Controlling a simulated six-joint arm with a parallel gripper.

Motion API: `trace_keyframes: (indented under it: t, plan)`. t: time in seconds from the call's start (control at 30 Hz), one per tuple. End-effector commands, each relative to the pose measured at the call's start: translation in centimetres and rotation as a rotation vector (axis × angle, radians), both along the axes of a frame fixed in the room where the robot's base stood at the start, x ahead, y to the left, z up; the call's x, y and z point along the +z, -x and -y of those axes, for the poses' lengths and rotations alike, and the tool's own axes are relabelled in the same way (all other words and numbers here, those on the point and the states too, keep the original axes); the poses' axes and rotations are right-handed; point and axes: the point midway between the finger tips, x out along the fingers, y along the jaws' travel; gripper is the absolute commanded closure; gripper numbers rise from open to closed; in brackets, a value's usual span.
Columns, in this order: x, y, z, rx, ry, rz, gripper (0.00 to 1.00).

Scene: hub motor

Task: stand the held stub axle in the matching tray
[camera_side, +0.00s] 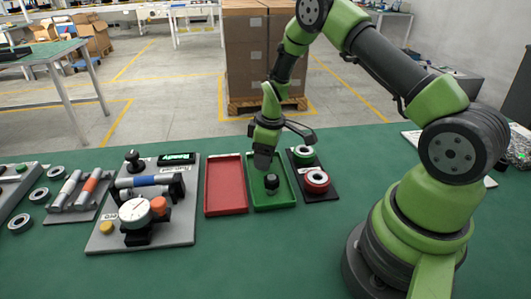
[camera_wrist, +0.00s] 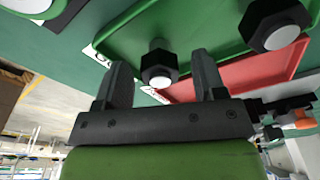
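The green tray (camera_side: 287,196) lies on the bench, with the red tray (camera_side: 225,187) to its left. In the side view a dark stub axle (camera_side: 271,184) stands in the green tray, just below my gripper (camera_side: 264,162). In the wrist view the green tray (camera_wrist: 200,30) holds two black hex-headed stub axles with pale round ends. One axle (camera_wrist: 158,68) is between my gripper's fingers (camera_wrist: 160,62), with a gap on each side. The other axle (camera_wrist: 272,26) stands off to the right. My gripper is open. The red tray (camera_wrist: 240,78) shows beyond and looks empty.
A dark plate with a green ring part (camera_side: 303,154) and a red ring part (camera_side: 317,180) sits right of the green tray. A grey gauge fixture (camera_side: 143,205) stands left of the red tray. The front bench area is clear.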

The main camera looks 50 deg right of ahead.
Motion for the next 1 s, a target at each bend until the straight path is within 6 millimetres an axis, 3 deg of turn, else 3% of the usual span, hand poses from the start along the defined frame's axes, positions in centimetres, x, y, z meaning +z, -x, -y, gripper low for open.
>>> trace_keyframes:
  t: [0.37,0.8,1.0]
  plan:
    - [1.0,0.0,0.1,0.001,0.001,0.003,0.37]
    - [9.8,1.0,0.5,0.000,0.002,0.005,0.37]
    - [12.0,1.3,0.6,-0.002,0.001,0.003,0.37]
